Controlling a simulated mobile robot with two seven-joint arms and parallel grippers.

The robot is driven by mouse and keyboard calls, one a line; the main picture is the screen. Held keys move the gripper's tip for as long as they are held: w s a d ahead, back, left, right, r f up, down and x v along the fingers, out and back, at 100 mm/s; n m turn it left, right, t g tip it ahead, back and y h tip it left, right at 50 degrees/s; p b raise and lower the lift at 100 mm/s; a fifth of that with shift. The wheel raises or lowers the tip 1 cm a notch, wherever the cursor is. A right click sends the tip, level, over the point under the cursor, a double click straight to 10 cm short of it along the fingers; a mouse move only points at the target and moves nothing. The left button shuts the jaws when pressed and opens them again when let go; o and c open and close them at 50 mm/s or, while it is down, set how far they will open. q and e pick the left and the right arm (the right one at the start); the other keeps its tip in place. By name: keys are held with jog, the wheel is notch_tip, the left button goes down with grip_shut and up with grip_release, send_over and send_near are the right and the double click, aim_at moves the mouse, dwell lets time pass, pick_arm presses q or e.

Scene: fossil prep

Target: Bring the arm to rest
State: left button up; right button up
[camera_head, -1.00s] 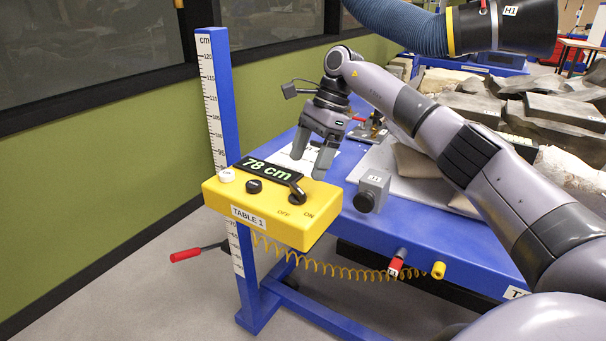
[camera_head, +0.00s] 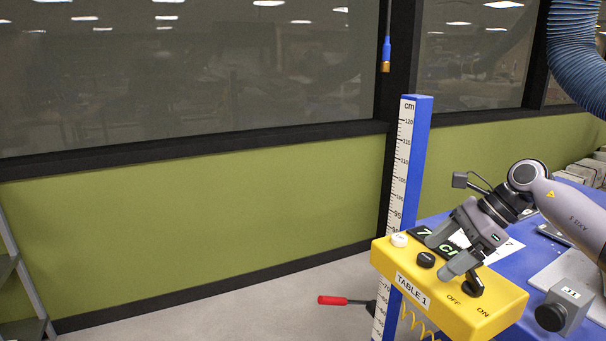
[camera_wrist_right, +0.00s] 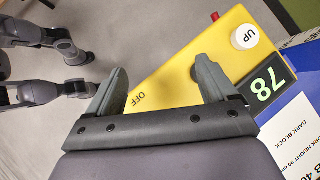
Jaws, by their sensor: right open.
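My right gripper (camera_head: 441,257) is open over the yellow TABLE 1 control box (camera_head: 452,303) and covers part of its green-digit display (camera_head: 424,236). I cannot tell whether a fingertip touches the box. The white UP button (camera_wrist_right: 245,37) is beyond the right finger. A black button (camera_head: 426,260) and a black OFF/ON switch (camera_head: 470,287) are close to the fingers in the head view. My left gripper is not in view.
A blue post with a cm scale (camera_head: 408,170) stands behind the box. The blue table (camera_head: 520,250) lies to the right with a small grey box (camera_head: 566,300) on it. A blue hose (camera_head: 578,50) hangs at upper right. The floor left of the box is mostly clear.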

jog(key=s+a+r+m+t+y, duration=0.1)
jog(key=a+m+t+y, duration=0.45)
jog(key=a, duration=0.45)
jog(key=s+a+m+t+y, duration=0.1)
jog(key=a+m+t+y, duration=0.3)
jog(key=a+m, duration=0.45)
jog(key=s+d+f+m+t+h, duration=0.1)
jog(key=s+d+f+m+h, duration=0.55)
jog(key=m, duration=0.75)
jog(key=s+d+f+m+t+h, duration=0.2)
jog(key=s+d+f+m+h, duration=0.25)
jog(key=f+m+h, duration=0.7)
jog(key=s+d+f+m+g+y, duration=0.15)
jog(key=s+m+g, duration=0.25)
jog(key=s, duration=0.4)
jog(key=s+f+m+g+h, duration=0.1)
jog(key=s+f+m+g, duration=0.2)
jog(key=s, duration=0.4)
jog(key=s+d+f+m+g+y, duration=0.1)
jog(key=s+m+g, duration=0.3)
jog(key=s, duration=0.4)
jog(key=w+a+f+t+y+p, duration=0.2)
jog(key=w+a+f+t, duration=0.1)
jog(key=w+f+t, duration=0.4)
